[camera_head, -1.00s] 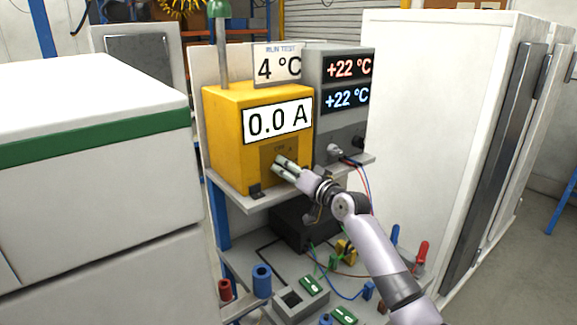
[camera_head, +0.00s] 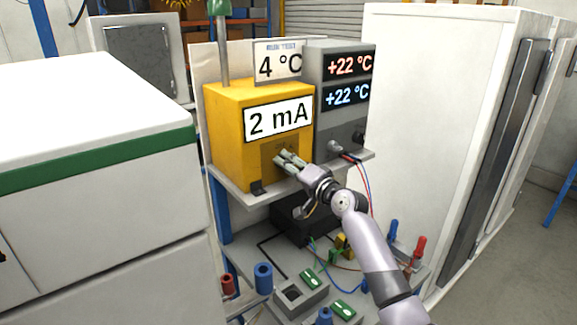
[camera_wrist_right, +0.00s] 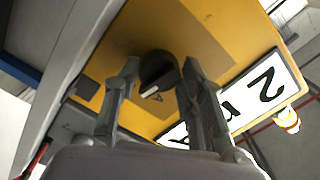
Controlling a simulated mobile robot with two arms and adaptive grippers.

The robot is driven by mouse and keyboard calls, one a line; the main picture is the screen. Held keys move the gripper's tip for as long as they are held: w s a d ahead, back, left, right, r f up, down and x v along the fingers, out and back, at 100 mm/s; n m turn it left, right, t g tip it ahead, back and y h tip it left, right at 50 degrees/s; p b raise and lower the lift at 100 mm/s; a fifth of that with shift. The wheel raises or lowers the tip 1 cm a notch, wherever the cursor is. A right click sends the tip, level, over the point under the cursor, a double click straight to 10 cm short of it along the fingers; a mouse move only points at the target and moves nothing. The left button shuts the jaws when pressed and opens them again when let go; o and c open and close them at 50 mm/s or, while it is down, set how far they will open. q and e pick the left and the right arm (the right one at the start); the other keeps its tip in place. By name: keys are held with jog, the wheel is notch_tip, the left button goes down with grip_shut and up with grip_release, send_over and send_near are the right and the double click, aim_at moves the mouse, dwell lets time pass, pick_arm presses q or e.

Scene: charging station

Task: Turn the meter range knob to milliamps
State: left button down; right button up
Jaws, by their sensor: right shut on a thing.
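The yellow meter (camera_head: 228,130) stands on a shelf, and its display (camera_head: 279,120) reads "2 mA". The range knob (camera_wrist_right: 158,72) is a dark round knob with a white mark, on a brownish panel low on the meter's front. My right gripper (camera_head: 284,158) is at that panel and hides the knob in the head view. In the right wrist view the fingers of my right gripper (camera_wrist_right: 158,80) stand on either side of the knob, shut on it. The lettering around the knob is mostly hidden. My left gripper is not in view.
A grey unit (camera_head: 325,125) with two "+22 °C" displays stands close to the right of the meter, with red and blue wires below. A "4 °C" sign (camera_head: 278,62) is behind. White cabinets flank both sides. Sockets and plugs lie on the lower bench (camera_head: 262,300).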

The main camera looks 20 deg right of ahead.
jog(key=o, duration=1.1)
jog(key=shift+o, duration=0.2)
jog(key=shift+s, duration=0.1)
jog(key=v, duration=1.2)
